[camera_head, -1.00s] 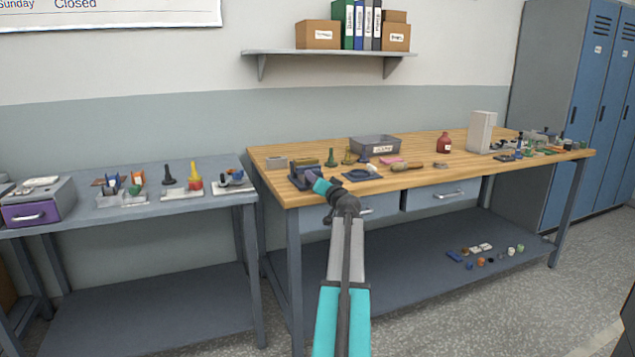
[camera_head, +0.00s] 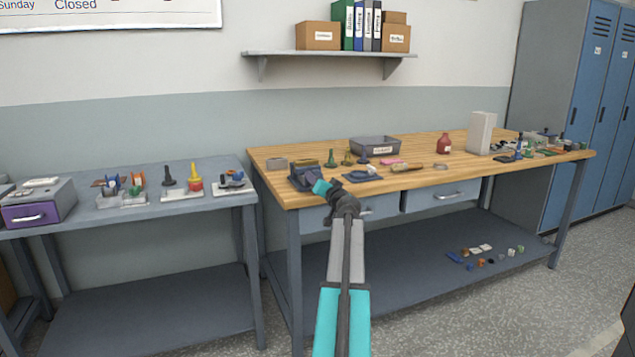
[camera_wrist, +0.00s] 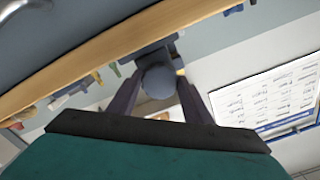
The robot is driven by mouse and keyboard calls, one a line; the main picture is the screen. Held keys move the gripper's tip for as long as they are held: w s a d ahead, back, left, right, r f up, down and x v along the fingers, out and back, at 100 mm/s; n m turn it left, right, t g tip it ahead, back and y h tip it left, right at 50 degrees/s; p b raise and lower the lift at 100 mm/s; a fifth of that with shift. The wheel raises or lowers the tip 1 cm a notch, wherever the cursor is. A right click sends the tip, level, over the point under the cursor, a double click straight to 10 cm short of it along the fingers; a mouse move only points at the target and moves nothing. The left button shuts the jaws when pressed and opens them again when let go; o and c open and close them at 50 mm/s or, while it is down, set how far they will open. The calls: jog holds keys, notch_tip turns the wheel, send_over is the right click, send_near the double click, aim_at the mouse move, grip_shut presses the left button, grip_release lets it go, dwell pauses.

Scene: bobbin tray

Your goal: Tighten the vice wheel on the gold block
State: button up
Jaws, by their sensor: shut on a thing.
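The dark blue-grey vice (camera_head: 301,183) stands at the front left corner of the wooden bench. The gold block (camera_head: 304,166) shows as a small yellowish piece at its top; in the wrist view only a yellow sliver shows beside the wheel. The vice wheel (camera_wrist: 158,81) is a round grey-blue knob in the wrist view, between the two dark fingers. My gripper (camera_wrist: 160,100) is shut on the wheel. In the head view my gripper (camera_head: 318,183) reaches the vice's front from below right and hides the wheel.
On the wooden bench (camera_head: 430,150), a grey bin (camera_head: 375,147), a green cone-shaped piece (camera_head: 331,158), a blue pad (camera_head: 361,175) and a brush-like tool (camera_head: 406,167) lie right of the vice. A grey table (camera_head: 130,215) stands left, across a gap.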

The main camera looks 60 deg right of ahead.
jog(key=o, duration=1)
jog(key=shift+o, duration=0.2)
jog(key=shift+s, duration=0.1)
jog(key=v, duration=1.3)
jog(key=shift+s+a, duration=0.25)
